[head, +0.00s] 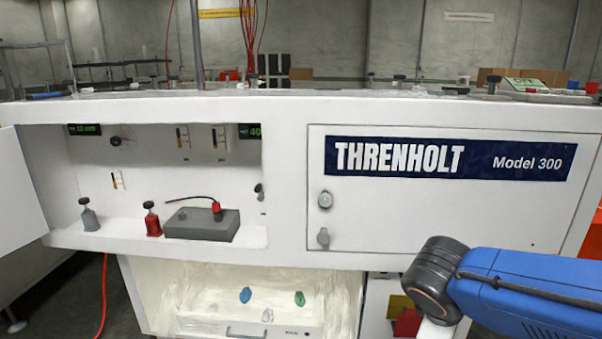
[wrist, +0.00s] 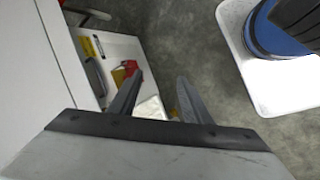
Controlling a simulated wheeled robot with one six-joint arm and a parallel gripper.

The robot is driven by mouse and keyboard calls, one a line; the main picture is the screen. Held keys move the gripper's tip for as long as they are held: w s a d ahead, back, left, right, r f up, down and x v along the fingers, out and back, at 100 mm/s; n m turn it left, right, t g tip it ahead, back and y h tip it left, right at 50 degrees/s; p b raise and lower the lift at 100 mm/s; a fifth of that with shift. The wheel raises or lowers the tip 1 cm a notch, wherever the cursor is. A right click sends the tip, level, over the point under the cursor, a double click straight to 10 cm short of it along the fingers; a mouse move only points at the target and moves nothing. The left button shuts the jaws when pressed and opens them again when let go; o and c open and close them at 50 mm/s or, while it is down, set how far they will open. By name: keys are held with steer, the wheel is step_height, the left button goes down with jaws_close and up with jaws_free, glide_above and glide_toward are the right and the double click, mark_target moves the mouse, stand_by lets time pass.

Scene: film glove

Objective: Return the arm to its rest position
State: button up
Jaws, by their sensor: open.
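My gripper (wrist: 157,92) shows in the wrist view with its two grey fingers spread apart and nothing between them. It points down past the side of the white cabinet, above the grey floor and a white shelf or drawer holding red and yellow items. In the head view my blue arm with a dark joint reaches in at the lower right, in front of the white Threnholt cabinet (head: 420,215). The gripper itself is hidden in that view.
Below, a lit drawer (head: 290,328) has blue and green pieces. Red and yellow items (head: 405,318) sit beside my arm.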

steer(key=shift+s+d+r+m+t+y, duration=0.15)
steer(key=shift+s+r+m+y, duration=0.45)
steer(key=shift+m, duration=1.1)
steer(key=shift+s+a+r+m+t+y, duration=0.2)
steer(key=shift+s+m+y, duration=0.8)
steer(key=shift+m, duration=0.7)
steer(key=shift+s+d+r+m+t+y, duration=0.3)
steer(key=shift+s+m+y, duration=0.5)
steer(key=shift+m, duration=0.9)
steer(key=shift+s+a, duration=0.1)
steer(key=shift+a, duration=0.05)
